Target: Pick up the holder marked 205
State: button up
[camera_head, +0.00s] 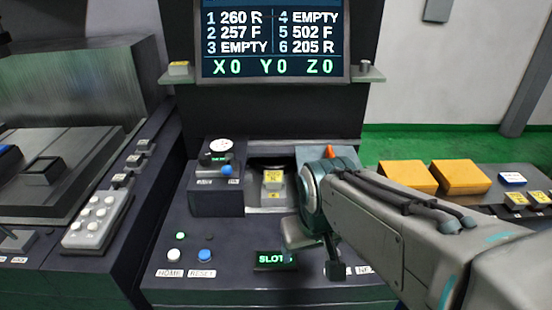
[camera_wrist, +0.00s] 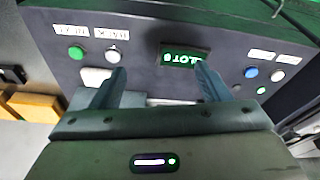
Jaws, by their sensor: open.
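A small holder with a yellow tag (camera_head: 272,178) stands in the recessed opening of the console; its number is too small to read. The screen (camera_head: 274,40) lists 205 R at position 6. A green display (camera_head: 270,260) on the console front reads SLOT, its end hidden by my gripper in the head view; it also shows in the wrist view (camera_wrist: 183,56). My gripper (camera_head: 315,255) is over the console front, right of and nearer than the tagged holder. In the wrist view, its two fingers (camera_wrist: 160,80) are apart, with no holder clearly visible between them.
A dark block with a blue knob (camera_head: 227,171) flanks the opening on the left. White and blue buttons (camera_head: 205,256) sit at the front left. Yellow boxes (camera_head: 461,177) and more yellow-tagged items (camera_head: 516,199) lie on the right bench. A machine (camera_head: 75,110) stands left.

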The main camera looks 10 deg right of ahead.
jog(key=w+r+n+p, duration=0.2)
jog(key=w+r+n, duration=0.25)
jog(key=w, duration=0.35)
jog(key=n+g+h+p, duration=0.1)
jog(key=n+g+p, duration=0.2)
jog(key=n+p, duration=0.65)
send_over(273, 176)
jog(key=b, duration=0.1)
jog(key=shift+n, duration=0.7)
jog(key=f, duration=0.7)
jog(key=shift+s+a, duration=0.1)
jog(key=shift+a, duration=0.15)
jog(key=shift+d+f+p, duration=0.15)
jog(key=shift+f+p, duration=0.35)
jog(key=shift+f, duration=0.95)
jog(key=shift+d+f+p, duration=0.1)
jog(key=shift+f+p, duration=0.35)
jog(key=shift+f, duration=0.95)
jog(key=shift+r, duration=0.1)
jog(key=c, duration=1)
